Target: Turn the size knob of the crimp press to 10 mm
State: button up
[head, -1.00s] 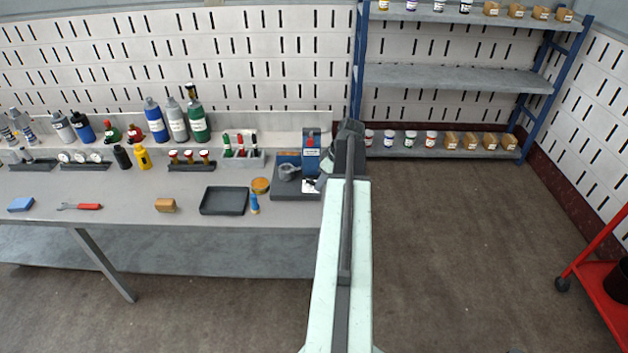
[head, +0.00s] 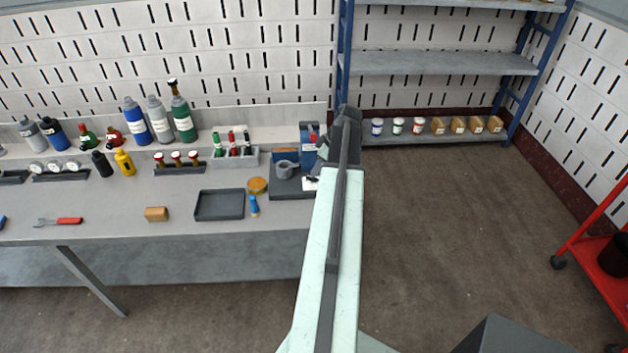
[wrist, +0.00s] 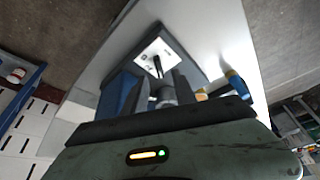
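The crimp press stands at the right end of the bench, with a blue body (head: 309,136), a dark base (head: 288,190) and a grey ring-shaped part (head: 286,169). Its white dial plate (head: 311,183) lies on the base's right side, partly covered by my arm. In the wrist view the white plate (wrist: 147,50) carries the black size knob (wrist: 157,66), a narrow pointer; its marks are too small to read. My gripper (wrist: 163,82) shows two dark fingers apart, near the knob, with a grey round part visible between them. I cannot tell whether they touch anything.
A rack with small red and green bottles (head: 235,152) stands behind. A blue shelf unit (head: 440,62) is at the right; a red cart (head: 600,255) stands farther right.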

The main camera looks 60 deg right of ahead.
aim_at(314, 179)
jog(key=b+x, duration=0.3)
jog(key=x, duration=0.2)
jog(key=shift+s+d+f+b, duration=0.15)
jog(key=shift+f+b, duration=0.1)
jog(key=shift+b, duration=0.15)
jog(key=shift+r, duration=0.1)
jog(key=shift+r, duration=0.1)
grip_shut()
jog(key=shift+a+m+h, duration=0.2)
jog(key=shift+m+h, duration=0.05)
jog(key=shift+m, duration=0.45)
jog(key=shift+a+m+h, duration=0.15)
jog(key=shift+m+h, duration=0.1)
jog(key=shift+m, duration=0.45)
jog(key=shift+d+m+h, duration=0.1)
jog(key=shift+m+h, duration=0.3)
jog(key=shift+m, duration=0.5)
